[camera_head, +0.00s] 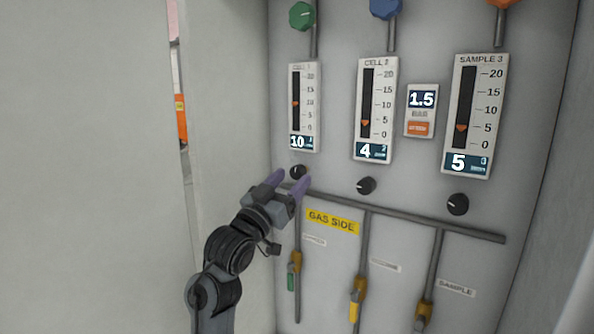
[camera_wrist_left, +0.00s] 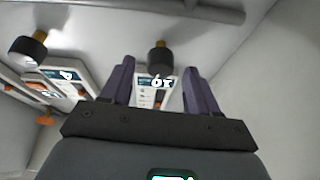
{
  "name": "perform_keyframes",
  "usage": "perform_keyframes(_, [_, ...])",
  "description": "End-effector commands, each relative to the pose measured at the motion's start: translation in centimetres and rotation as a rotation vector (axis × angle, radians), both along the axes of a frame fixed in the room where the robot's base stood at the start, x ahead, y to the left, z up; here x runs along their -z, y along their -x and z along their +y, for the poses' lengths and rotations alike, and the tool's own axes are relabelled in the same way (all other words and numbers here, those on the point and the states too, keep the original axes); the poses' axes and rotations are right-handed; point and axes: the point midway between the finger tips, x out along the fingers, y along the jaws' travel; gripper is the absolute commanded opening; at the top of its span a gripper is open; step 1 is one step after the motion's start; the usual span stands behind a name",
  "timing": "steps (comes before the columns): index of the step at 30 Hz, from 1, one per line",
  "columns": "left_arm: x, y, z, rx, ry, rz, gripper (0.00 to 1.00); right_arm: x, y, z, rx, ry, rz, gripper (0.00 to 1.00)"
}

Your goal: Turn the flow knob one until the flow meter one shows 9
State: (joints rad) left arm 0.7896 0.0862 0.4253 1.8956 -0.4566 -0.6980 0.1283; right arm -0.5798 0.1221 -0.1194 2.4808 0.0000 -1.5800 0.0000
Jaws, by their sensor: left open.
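The flow knob one (camera_head: 297,171) is a small black knob below the first flow meter at the left of the panel. Flow meter one (camera_head: 304,107) is a white scale plate with an orange marker near 10, and its display reads 10. My left gripper (camera_head: 289,182) is open, its purple fingers pointing up at this knob. In the left wrist view the knob (camera_wrist_left: 158,57) lies between the two fingertips (camera_wrist_left: 159,66), with a gap on each side. I cannot tell how deep the fingers reach around it. My right gripper is not in view.
Flow meter two (camera_head: 375,110) reads 4, with its black knob (camera_head: 366,186) below. Flow meter three (camera_head: 475,115) reads 5, above another black knob (camera_head: 458,204). A grey horizontal pipe (camera_head: 405,215) runs just below the knobs. A wall (camera_head: 225,110) stands close on the left.

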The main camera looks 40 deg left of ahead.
Motion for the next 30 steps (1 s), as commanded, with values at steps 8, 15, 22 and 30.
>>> perform_keyframes(8, [-1.2, -2.7, 0.2, 0.0, 0.001, 0.001, 0.6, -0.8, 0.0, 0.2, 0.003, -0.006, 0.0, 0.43])
perform_keyframes(15, [-1.3, -3.2, 0.3, 0.0, -0.001, 0.0, 0.6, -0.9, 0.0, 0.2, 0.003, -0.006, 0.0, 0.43])
perform_keyframes(22, [-1.3, -3.2, 0.3, 0.0, -0.001, 0.0, 0.51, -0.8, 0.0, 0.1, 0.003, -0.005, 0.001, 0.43])
perform_keyframes(30, [-1.3, -3.2, 0.3, 0.0, -0.001, 0.0, 0.1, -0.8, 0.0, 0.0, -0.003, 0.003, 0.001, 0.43])
